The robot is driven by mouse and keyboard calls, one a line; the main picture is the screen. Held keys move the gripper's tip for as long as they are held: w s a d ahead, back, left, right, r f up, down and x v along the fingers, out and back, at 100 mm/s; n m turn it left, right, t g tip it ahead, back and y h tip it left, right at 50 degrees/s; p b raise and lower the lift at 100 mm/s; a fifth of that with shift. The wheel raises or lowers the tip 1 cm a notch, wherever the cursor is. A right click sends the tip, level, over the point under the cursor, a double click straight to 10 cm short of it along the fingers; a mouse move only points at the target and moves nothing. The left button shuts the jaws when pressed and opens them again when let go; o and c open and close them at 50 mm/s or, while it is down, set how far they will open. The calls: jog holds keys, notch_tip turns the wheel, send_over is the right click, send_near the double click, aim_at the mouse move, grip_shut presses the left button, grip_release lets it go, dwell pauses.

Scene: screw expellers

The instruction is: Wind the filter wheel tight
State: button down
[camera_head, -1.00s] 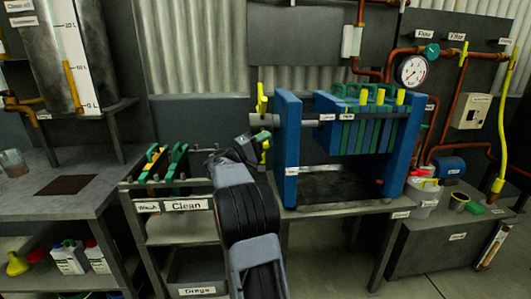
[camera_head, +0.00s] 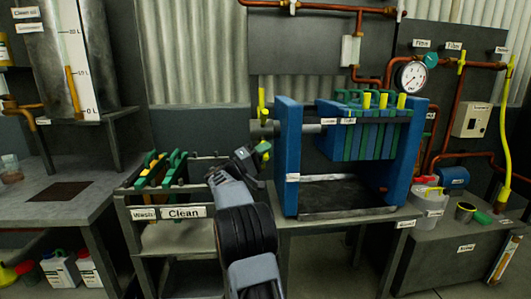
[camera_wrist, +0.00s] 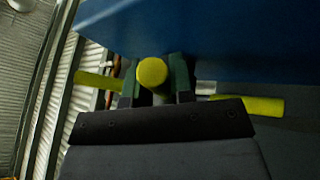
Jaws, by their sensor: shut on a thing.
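The filter wheel is a set of yellow spokes on a grey hub (camera_head: 263,128) at the left end of the blue filter press (camera_head: 288,160). One yellow spoke (camera_head: 262,103) points up. My gripper (camera_head: 259,152) is just below the hub, by a lower yellow spoke. In the wrist view, a round yellow spoke end (camera_wrist: 153,72) sits between the fingers of my gripper (camera_wrist: 155,88), which is shut on it. Other spokes stick out left (camera_wrist: 98,80) and right (camera_wrist: 250,106). The hub is hidden there.
Green and blue filter plates (camera_head: 365,138) hang in the press. A pressure gauge (camera_head: 413,75) and copper pipes are at the right. A white bucket (camera_head: 428,204) stands on the right bench.

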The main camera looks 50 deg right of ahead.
jog(key=c, duration=1)
grip_release()
jog(key=shift+w+a+f+p, duration=0.15)
jog(key=shift+w+a+p, duration=0.1)
jog(key=shift+a+p, duration=0.25)
jog(key=w+a+p, duration=0.2)
jog(key=w+a, duration=0.2)
jog(key=a, duration=0.7)
jog(key=shift+a, duration=0.15)
jog(key=shift+f, duration=0.1)
jog(key=shift+c, duration=0.4)
